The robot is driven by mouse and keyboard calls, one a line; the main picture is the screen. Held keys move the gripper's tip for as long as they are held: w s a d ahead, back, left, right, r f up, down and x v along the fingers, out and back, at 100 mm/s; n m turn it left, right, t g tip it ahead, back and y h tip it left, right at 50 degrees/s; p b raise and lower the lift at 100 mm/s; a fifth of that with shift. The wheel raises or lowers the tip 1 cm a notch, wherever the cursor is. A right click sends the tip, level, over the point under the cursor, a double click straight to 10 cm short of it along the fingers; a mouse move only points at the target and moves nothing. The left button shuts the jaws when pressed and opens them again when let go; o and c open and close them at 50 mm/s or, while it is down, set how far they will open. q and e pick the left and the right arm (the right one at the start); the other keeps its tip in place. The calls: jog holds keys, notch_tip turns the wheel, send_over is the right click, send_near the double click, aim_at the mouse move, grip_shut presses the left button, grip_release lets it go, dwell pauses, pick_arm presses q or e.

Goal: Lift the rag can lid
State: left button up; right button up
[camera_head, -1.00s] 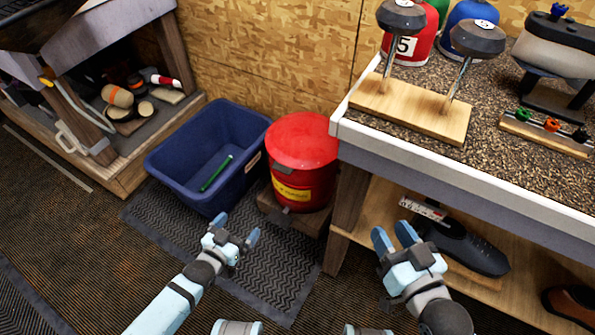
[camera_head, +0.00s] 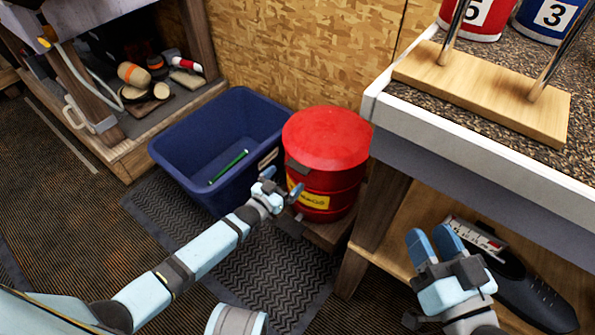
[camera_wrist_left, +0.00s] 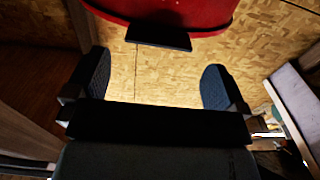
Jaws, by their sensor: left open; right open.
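The red rag can (camera_head: 322,187) stands on a low wooden block, with a yellow label on its front. Its domed red lid (camera_head: 327,136) is down on top, and a dark tab (camera_head: 298,167) sticks out at the lid's front left edge. My left gripper (camera_head: 283,190) is open and empty in front of the can, below the tab, partly covering the label. In the left wrist view the lid's red underside rim (camera_wrist_left: 195,12) and dark tab (camera_wrist_left: 160,36) show above and beyond my open fingers. My right gripper (camera_head: 435,246) is open and empty by the bench's lower shelf.
A blue bin (camera_head: 195,178) with a green stick (camera_head: 228,167) in it stands left of the can. A ridged mat (camera_head: 270,275) lies in front.

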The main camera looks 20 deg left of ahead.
aim_at(297, 167)
pick_arm(q)
jog(key=b+x, duration=0.1)
jog(key=x, duration=0.4)
jog(key=shift+w+d+f+b, duration=0.1)
jog(key=shift+w+b, duration=0.2)
jog(key=shift+b, duration=0.05)
jog(key=shift+w+d, duration=0.15)
jog(key=shift+w, duration=0.2)
pick_arm(e)
notch_tip(297, 167, down, 4)
jog(key=shift+a+r+g, duration=0.1)
jog(key=shift+r+g, duration=0.05)
jog(key=shift+g, duration=0.75)
pick_arm(q)
jog(key=shift+c, duration=0.2)
